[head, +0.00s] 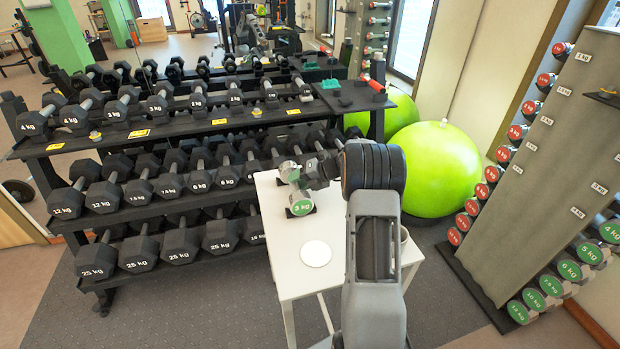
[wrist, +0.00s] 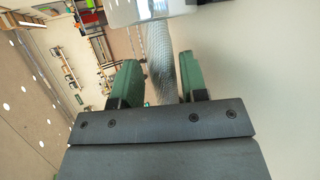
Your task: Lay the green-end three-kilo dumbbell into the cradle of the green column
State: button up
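The green-end dumbbell (head: 302,203) shows its round green face, marked 3 kg, toward me over the white table. A dark patch lies under that face, and I cannot tell whether it rests there or is slightly raised. My gripper (head: 297,173) is at its handle, seen partly from behind my wrist. The green column (head: 570,271) is at the right, with several green-faced dumbbells low down. Its 3 kg cradle cannot be made out.
The white table (head: 310,275) carries a round white disc (head: 316,253). Dark dumbbell racks (head: 150,190) fill the left. A large green ball (head: 438,168) lies between table and column stand (head: 545,160). Red-faced dumbbells (head: 492,174) line the stand's left side. Grey floor is free between.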

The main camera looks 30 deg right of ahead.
jog(key=shift+x, duration=0.95)
jog(key=shift+c, duration=0.4)
grip_shut()
dwell(0.4)
jog(key=shift+w+r, duration=0.25)
jog(key=shift+r, duration=0.15)
